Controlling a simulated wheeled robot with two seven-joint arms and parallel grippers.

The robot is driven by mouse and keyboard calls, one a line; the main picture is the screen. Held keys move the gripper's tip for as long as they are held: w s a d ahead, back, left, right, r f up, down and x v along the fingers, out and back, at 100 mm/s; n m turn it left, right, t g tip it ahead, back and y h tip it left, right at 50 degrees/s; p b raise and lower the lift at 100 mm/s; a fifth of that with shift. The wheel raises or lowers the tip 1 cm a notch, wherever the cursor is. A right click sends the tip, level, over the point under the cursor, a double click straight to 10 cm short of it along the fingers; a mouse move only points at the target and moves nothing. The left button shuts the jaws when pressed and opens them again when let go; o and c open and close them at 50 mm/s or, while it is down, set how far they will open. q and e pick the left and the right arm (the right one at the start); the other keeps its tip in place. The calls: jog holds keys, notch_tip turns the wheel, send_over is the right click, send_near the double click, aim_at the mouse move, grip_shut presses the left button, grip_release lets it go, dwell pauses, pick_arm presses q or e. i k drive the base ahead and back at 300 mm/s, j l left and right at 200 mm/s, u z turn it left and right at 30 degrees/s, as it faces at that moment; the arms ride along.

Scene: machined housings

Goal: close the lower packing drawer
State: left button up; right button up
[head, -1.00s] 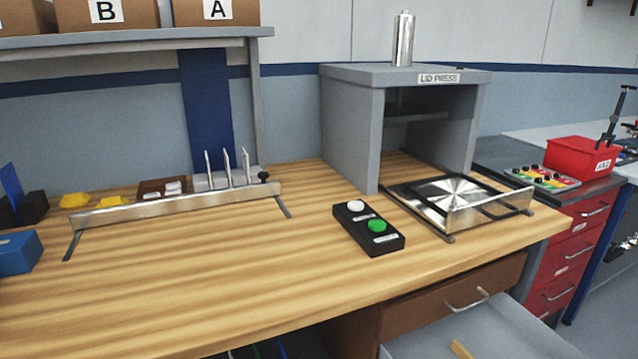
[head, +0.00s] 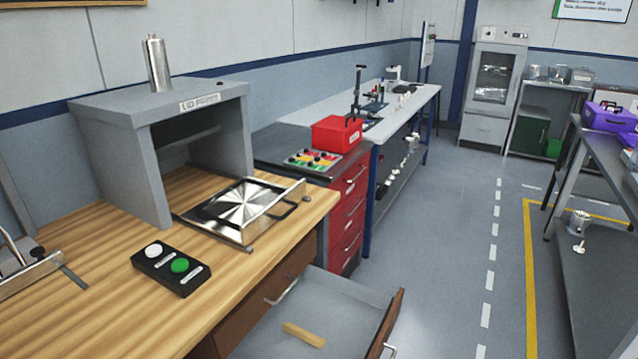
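The lower packing drawer (head: 345,313) is pulled out below the wooden bench at the bottom middle of the head view. Its grey inside shows, with a small tan wooden block (head: 304,334) lying in it. Its brown front panel (head: 392,330) carries a metal handle (head: 388,350) at the bottom edge of the view. Above it, a brown upper drawer (head: 262,305) with a metal handle sits in under the bench top. Neither of my grippers is in view.
The lid press (head: 112,122) and a black button box (head: 170,267) stand on the wooden bench (head: 85,262). A red drawer cabinet (head: 348,215) stands just behind the open drawer. Grey floor (head: 450,270) is clear to the right, up to a yellow line.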

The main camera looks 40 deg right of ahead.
aim_at(356, 320)
jog(key=z, duration=1.55)
